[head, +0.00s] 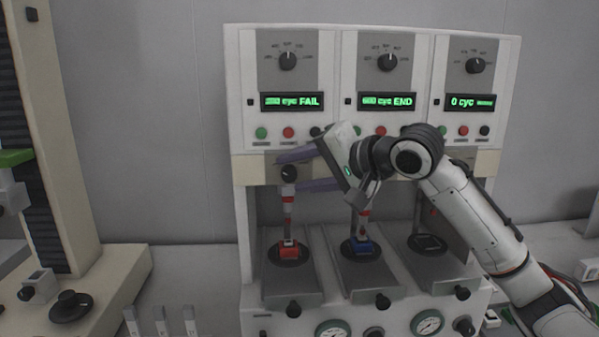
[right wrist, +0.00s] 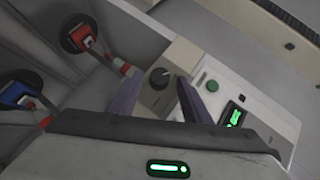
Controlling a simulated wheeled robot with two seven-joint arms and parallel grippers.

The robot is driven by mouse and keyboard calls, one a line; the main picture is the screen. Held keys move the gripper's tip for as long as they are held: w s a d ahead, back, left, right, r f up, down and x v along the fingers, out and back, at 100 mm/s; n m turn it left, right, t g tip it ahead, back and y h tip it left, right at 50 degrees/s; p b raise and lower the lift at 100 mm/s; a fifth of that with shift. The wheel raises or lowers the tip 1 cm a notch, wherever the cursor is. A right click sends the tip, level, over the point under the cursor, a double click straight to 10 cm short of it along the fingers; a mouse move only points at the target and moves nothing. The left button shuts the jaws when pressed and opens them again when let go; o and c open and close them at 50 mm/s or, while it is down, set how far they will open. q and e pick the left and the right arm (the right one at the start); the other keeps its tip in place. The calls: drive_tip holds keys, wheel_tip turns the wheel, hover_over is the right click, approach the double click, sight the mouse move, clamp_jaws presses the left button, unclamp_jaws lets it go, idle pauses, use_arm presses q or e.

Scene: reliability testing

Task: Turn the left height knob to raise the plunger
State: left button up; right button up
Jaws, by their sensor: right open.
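The left height knob (head: 289,173) is a dark round knob on the beige strip below the left display. It also shows in the right wrist view (right wrist: 159,78), on its beige panel. Below it, the left plunger (head: 288,206), red and white, reaches down to a red block (head: 289,250). My right gripper (head: 291,171) is open; its purple fingers come in from the right, one above and one below the knob. In the right wrist view (right wrist: 161,82) the fingers lie either side of the knob; I cannot tell whether they touch it. My left gripper is not in view.
The left display (head: 292,101) reads FAIL, the middle one (head: 388,101) END, the right one (head: 470,102) 0 cyc. A blue block (head: 359,249) sits in the middle bay. Coloured buttons lie just above the gripper. A tall beige machine (head: 60,140) stands at the left.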

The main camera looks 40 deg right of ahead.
drive_tip(key=b+v, duration=0.3)
drive_tip(key=v, duration=0.7)
drive_tip(key=shift+s, duration=0.15)
